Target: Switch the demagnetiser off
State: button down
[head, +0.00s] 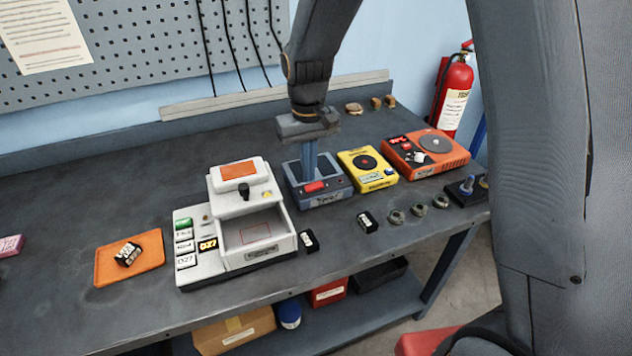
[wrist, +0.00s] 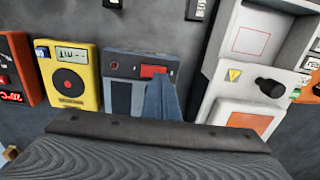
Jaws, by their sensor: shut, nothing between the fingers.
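A blue-grey box (head: 327,200) with a red rocker switch (head: 316,187) stands mid-bench; I take it as the demagnetiser, though its label is too small to read. In the wrist view the box (wrist: 120,64) shows its red switch (wrist: 153,71) and a small dark red round lamp (wrist: 115,66). My gripper (head: 311,173) is shut and empty, pointing down over the box. In the wrist view its fingertips (wrist: 157,90) are right beside the switch and overlap its edge; I cannot tell whether they touch it. The switch's position cannot be read.
A white machine (head: 190,262) with a tray stands left of the box. A yellow unit (head: 370,182) and an orange unit (head: 440,163) with a round plate stand to its right. Small black blocks (head: 367,221) and rings (head: 396,215) lie in front. An orange mat (head: 106,264) is far left.

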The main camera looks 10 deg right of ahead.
aim_at(310, 187)
notch_tip(310, 187, up, 5)
jog(key=p, duration=0.3)
jog(key=shift+f, duration=0.15)
dwell(0.4)
jog(key=s+d+f+m+b, duration=0.1)
jog(key=s+d+f+b, duration=0.1)
jog(key=s+d, duration=0.5)
jog(key=s+d+f+m+t+b, duration=0.1)
jog(key=s+d+b, duration=0.3)
jog(key=s+d, duration=0.4)
jog(key=shift+f+m, duration=0.6)
jog(key=shift+f, duration=0.3)
